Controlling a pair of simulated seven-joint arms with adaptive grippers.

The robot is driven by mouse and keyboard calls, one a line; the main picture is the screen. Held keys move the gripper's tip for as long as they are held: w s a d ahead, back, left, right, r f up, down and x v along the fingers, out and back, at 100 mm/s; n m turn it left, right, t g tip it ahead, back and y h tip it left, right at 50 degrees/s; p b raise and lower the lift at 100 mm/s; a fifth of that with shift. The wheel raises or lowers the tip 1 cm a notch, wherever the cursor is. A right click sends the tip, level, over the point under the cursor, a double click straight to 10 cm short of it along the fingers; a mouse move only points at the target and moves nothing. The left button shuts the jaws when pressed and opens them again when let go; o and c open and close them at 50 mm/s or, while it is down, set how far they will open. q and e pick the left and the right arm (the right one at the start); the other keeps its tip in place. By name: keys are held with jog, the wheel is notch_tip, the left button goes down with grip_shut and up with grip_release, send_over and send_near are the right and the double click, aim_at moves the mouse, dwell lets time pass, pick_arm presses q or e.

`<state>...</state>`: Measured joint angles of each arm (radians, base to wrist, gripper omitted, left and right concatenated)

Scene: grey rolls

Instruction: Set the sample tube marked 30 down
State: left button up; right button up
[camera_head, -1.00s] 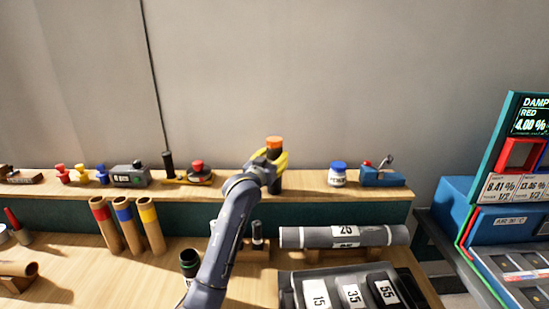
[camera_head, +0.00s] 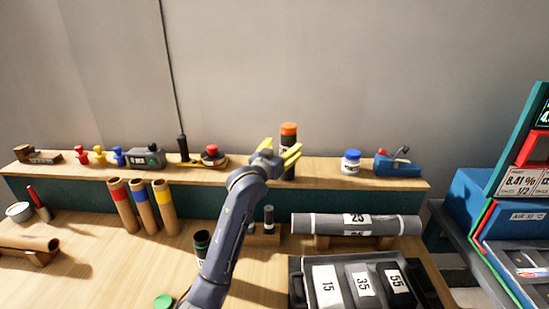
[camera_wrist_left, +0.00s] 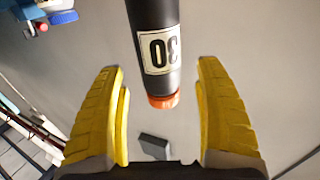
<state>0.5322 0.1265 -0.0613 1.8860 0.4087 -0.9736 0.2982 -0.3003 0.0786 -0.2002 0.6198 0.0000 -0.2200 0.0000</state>
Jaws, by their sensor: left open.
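The sample tube marked 30 (camera_head: 289,141) is dark with an orange cap and stands upright on the raised wooden shelf at the back. In the left wrist view the tube (camera_wrist_left: 150,22) shows its white 30 label upside down, with the orange cap toward the gripper's palm. My left gripper (camera_head: 280,152) is open, its yellow fingers spread at the upper part of the tube. In the wrist view a clear gap shows between the tube and each finger. The gripper hides part of the tube's lower body in the head view. My right gripper is not in view.
On the shelf (camera_head: 325,176), a blue-lidded jar (camera_head: 351,162) and a blue tool (camera_head: 397,165) stand to the right, and a red-knobbed item (camera_head: 212,157) to the left. Below are a roll marked 25 (camera_head: 355,225) and a tray (camera_head: 297,292) of labelled rolls.

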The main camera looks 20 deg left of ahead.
pick_arm(q)
jog(key=s, duration=0.7)
jog(key=shift+s+a, duration=0.2)
jog(key=shift+a, duration=0.2)
